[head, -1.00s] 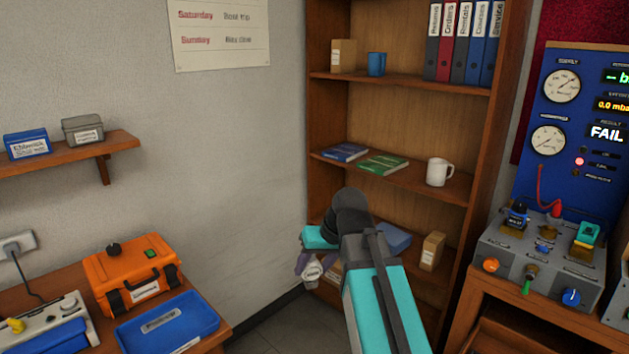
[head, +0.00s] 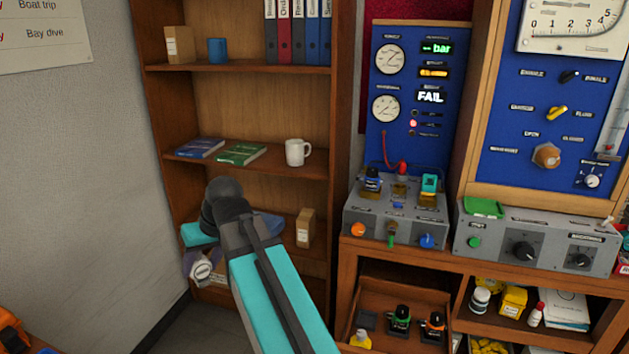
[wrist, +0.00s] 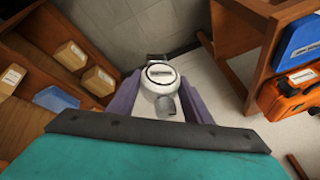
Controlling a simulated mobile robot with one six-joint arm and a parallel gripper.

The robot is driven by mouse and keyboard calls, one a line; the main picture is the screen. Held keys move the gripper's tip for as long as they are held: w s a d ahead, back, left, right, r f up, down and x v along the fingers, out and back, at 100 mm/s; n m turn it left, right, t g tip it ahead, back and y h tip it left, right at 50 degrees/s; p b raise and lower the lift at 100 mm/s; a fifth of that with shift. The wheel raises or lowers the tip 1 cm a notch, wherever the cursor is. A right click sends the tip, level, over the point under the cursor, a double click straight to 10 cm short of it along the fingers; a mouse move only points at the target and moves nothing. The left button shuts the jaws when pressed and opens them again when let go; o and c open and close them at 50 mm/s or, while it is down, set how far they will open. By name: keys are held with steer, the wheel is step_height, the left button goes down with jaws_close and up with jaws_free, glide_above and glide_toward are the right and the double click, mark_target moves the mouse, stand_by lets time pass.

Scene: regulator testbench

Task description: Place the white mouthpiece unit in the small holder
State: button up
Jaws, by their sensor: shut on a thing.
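The white mouthpiece unit (wrist: 159,76) is between the two purple fingers of my gripper (wrist: 160,84) in the wrist view. It is round and white with a dark label on its face and a grey stub on the near side. In the head view my gripper (head: 198,266) holds the unit (head: 203,271) in front of the lower bookshelf, well left of the test bench. I cannot tell which fixture is the small holder. A grey bench box (head: 396,221) carries a dark blue unit (head: 372,182) and a teal unit (head: 429,184) on top.
An open wooden drawer (head: 385,296) below the bench holds green-and-black and orange-and-black parts. A second grey box (head: 536,243) stands to its right. The bookshelf (head: 247,187) is behind my arm.

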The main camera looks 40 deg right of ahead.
steer(key=s+d+r+m+h+p, duration=0.1)
steer(key=s+d+r+m, duration=0.15)
steer(key=d, duration=0.95)
steer(key=s+d+r+m+h+p, duration=0.1)
steer(key=s+d+r+p, duration=0.15)
steer(key=d, duration=0.85)
steer(key=s+d+r+m+h+p, duration=0.1)
steer(key=s+d+r+m, duration=0.15)
steer(key=d, duration=0.95)
steer(key=s+d+r+m+h+p, duration=0.1)
steer(key=s+d+r+m, duration=0.1)
steer(key=s+d, duration=1)
steer(key=s+d+r+m+h+p, duration=0.1)
steer(key=s+d+r+m+p, duration=0.1)
steer(key=s+d, duration=1.1)
steer(key=shift+s+d+r+m+p, duration=0.15)
steer(key=shift+s+r+m+p, duration=0.15)
steer(key=shift+s+r+m, duration=0.45)
steer(key=shift+w, duration=0.2)
steer(key=w+d+p, duration=0.1)
steer(key=w+d, duration=0.2)
steer(key=w, duration=0.4)
steer(key=w+d+p, duration=0.2)
steer(key=w+d, duration=0.2)
steer(key=w, duration=0.3)
steer(key=shift+w+d, duration=0.2)
steer(key=shift+w, duration=0.15)
steer(key=shift+p, duration=0.3)
